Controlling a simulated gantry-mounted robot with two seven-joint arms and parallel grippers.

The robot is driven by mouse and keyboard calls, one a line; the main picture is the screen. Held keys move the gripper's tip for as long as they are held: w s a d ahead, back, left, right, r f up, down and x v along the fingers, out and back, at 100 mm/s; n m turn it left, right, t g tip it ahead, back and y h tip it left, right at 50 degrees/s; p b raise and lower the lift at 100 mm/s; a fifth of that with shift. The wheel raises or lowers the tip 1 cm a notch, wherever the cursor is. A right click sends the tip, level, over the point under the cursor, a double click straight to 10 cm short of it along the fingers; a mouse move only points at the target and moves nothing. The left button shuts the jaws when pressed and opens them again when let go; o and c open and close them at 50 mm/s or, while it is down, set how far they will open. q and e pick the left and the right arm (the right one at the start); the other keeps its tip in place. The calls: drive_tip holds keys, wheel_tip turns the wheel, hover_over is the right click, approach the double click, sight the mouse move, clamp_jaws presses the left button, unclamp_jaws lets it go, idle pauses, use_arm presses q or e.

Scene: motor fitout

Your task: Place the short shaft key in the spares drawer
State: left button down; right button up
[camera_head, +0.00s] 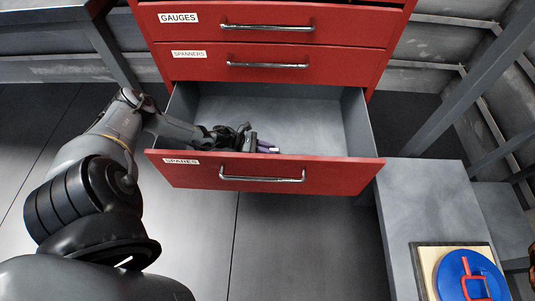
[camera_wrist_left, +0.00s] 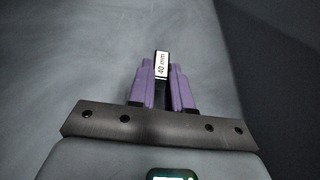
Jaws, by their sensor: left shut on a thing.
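The spares drawer (camera_head: 275,174) is the lowest red drawer, labelled SPARES, and it stands pulled open. Its grey inside looks empty apart from my gripper. My left gripper (camera_head: 266,148) reaches over the drawer's left side, with its purple fingertips inside the drawer outline, behind the front panel. In the left wrist view the fingers are shut on a dark shaft key (camera_wrist_left: 162,66) with a white label reading 40 mm. A grey surface lies beyond the key. I cannot tell whether the key touches the drawer floor. The key cannot be made out in the head view. My right gripper does not show.
The shut spanners drawer (camera_head: 275,64) and gauges drawer (camera_head: 270,22) are above the open one. A grey bench (camera_head: 420,185) at the right carries a board with a blue disc (camera_head: 470,276) and red handle. The drawer's right half is clear.

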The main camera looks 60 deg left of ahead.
use_arm(q)
wheel_tip(320, 180, down, 2)
drive_tip(key=shift+f+b, duration=0.1)
drive_tip(key=shift+b, duration=0.4)
drive_tip(key=shift+d, duration=0.1)
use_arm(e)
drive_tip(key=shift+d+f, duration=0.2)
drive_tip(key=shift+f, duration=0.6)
use_arm(q)
drive_tip(key=shift+f, duration=0.1)
drive_tip(key=c, duration=1.1)
unclamp_jaws()
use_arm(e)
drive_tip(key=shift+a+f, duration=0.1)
use_arm(q)
drive_tip(key=shift+o, duration=0.2)
